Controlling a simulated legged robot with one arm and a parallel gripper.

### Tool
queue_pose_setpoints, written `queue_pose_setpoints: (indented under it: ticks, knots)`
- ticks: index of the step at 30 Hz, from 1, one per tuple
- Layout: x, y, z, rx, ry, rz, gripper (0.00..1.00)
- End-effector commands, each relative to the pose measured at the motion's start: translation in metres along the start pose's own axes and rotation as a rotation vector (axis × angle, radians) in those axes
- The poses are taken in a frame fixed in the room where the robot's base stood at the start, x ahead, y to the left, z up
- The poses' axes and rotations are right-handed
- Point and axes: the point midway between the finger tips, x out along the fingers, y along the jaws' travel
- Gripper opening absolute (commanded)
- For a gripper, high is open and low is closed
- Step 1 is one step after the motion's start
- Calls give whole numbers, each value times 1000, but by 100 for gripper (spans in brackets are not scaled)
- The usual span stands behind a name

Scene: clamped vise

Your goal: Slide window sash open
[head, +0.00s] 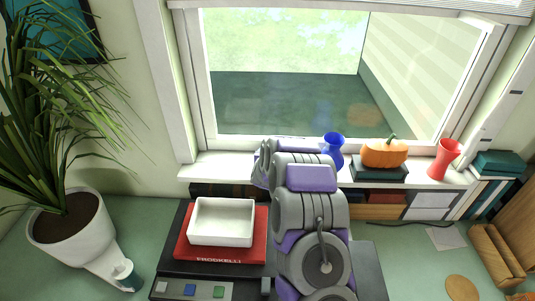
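The window (300,75) fills the upper middle of the head view, with a white frame and a view of green outside. Its white lower rail (235,143) runs just above the sill. No sash handle can be made out, and I cannot tell whether the sash is slightly open. My grey and purple arm reaches up from the bottom middle towards the sill. My gripper (262,163) is at its far end, in front of the window's lower edge, mostly hidden by the arm. Its fingers are not clear, and I cannot tell whether it touches anything.
On the sill (215,167) stand a blue vase (333,155), a pumpkin (384,153) on a dark book (378,174), and a red vase (444,160). A white tray (222,223) sits on a red box (187,250) left of my arm. A potted plant (75,235) stands at left.

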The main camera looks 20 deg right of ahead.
Motion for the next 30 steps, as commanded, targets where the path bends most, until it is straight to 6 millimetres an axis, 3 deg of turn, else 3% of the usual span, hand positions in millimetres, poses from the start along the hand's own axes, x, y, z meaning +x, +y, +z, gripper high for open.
queue_pose_setpoints:
  ticks: [2, 20, 30]
  knots:
    - [0, 0, 0, 0, 0, 1, 57]
    - [-2, -2, -1, -2, 2, 0, 1]
    - [-3, -2, -3, -1, 2, 2, 0]
